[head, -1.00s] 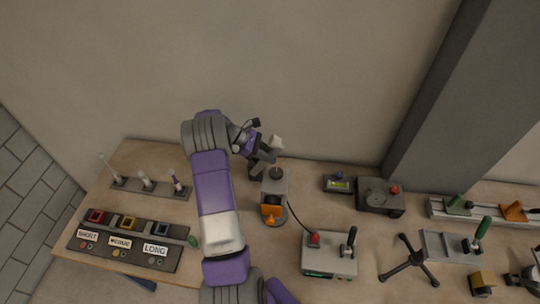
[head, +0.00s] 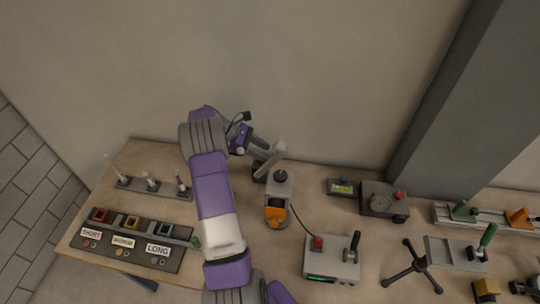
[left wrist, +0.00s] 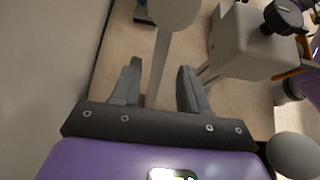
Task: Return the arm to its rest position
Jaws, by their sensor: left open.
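My left arm reaches up from the bottom of the head view and bends right. My left gripper (head: 264,166) is at the back edge of the bench, beside a grey device (head: 279,188) with a black knob and an orange part. In the left wrist view my two fingers (left wrist: 160,88) are apart. A pale lever with a rounded end (left wrist: 172,45) shows between them in the picture; I cannot tell whether they touch it. The device's grey box (left wrist: 238,45) with its black knob (left wrist: 283,17) is right of the fingers. My right gripper is not in view.
Left on the bench are a peg rack (head: 152,187) and a sorting panel (head: 122,246) marked SHORT to LONG. To the right are a control box (head: 332,262) with a joystick, a dial box (head: 383,202) and a black tripod stand (head: 411,265). The wall is close behind.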

